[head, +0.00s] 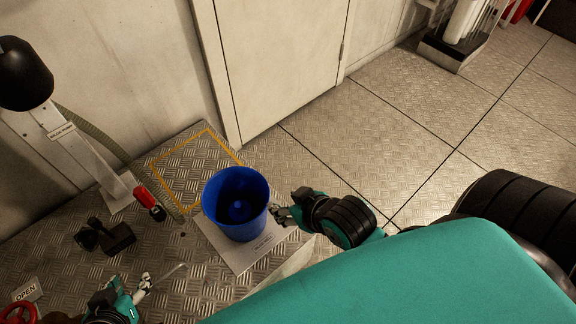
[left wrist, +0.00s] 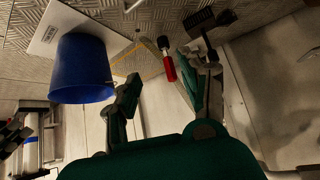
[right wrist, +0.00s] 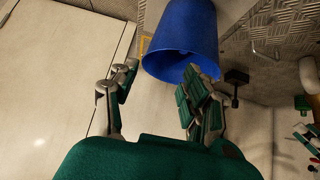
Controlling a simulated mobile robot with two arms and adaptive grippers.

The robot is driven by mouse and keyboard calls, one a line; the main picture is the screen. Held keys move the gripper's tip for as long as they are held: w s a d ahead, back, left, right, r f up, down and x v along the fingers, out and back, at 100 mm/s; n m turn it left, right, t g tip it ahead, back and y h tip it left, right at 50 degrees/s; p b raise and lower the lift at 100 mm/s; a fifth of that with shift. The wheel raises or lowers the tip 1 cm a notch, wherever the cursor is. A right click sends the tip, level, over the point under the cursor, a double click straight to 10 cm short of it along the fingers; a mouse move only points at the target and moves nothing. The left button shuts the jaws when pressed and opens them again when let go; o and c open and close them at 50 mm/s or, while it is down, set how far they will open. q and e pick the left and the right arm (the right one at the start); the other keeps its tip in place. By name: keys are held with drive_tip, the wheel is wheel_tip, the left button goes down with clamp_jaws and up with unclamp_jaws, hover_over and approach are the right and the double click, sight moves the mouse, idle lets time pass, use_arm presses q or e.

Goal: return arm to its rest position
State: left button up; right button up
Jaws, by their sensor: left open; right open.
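My right gripper (head: 283,212) is open beside the right side of a blue bucket (head: 236,203). In the right wrist view my right gripper (right wrist: 155,82) has its fingers apart with nothing held between them, and the bucket (right wrist: 183,38) is beyond the right finger; contact cannot be told. My left gripper (head: 146,284) is low at the left of the head view, over the metal plate surface. In the left wrist view my left gripper (left wrist: 160,85) is open, and a red handle (left wrist: 170,68) shows in the gap, seemingly beyond the fingers.
The bucket stands on a pale labelled plate (head: 262,252). A yellow outlined square (head: 172,165) lies behind it. A black-headed post (head: 82,150), red handle (head: 145,196), dark block (head: 105,236), OPEN sign (head: 27,291) and red wheel (head: 18,313) are left.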

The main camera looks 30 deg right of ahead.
idle(0.3)
